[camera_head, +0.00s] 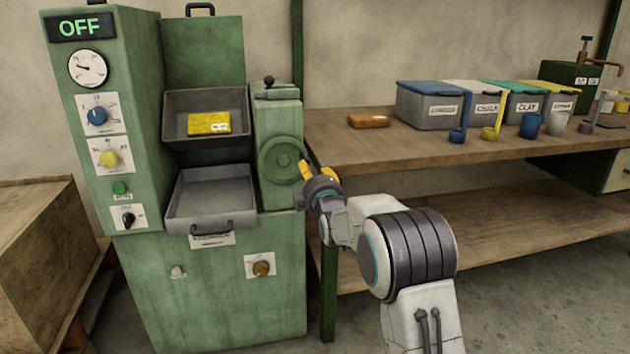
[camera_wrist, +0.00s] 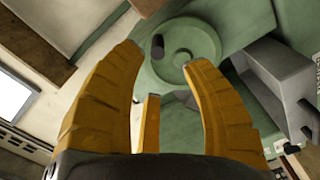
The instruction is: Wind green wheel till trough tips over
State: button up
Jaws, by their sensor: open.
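The green wheel (camera_head: 281,160) is on the right side of the green machine, and its dark handle knob shows at the upper left of the wheel in the wrist view (camera_wrist: 185,48). My gripper (camera_head: 318,172) is just right of the wheel. Its yellow fingers (camera_wrist: 165,80) are spread apart with the wheel beyond them, and nothing shows between them. The upper trough (camera_head: 187,103) is dark grey and holds a yellow packet (camera_head: 207,123). A lower grey tray (camera_head: 212,202) sits beneath it and looks empty.
A wooden bench (camera_head: 350,150) stands right of the machine, with an orange-brown block (camera_head: 368,121), lidded boxes (camera_head: 430,107) and several cups and scoops. A wooden crate (camera_head: 40,260) stands at left.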

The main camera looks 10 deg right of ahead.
jog(key=shift+s, duration=1.3)
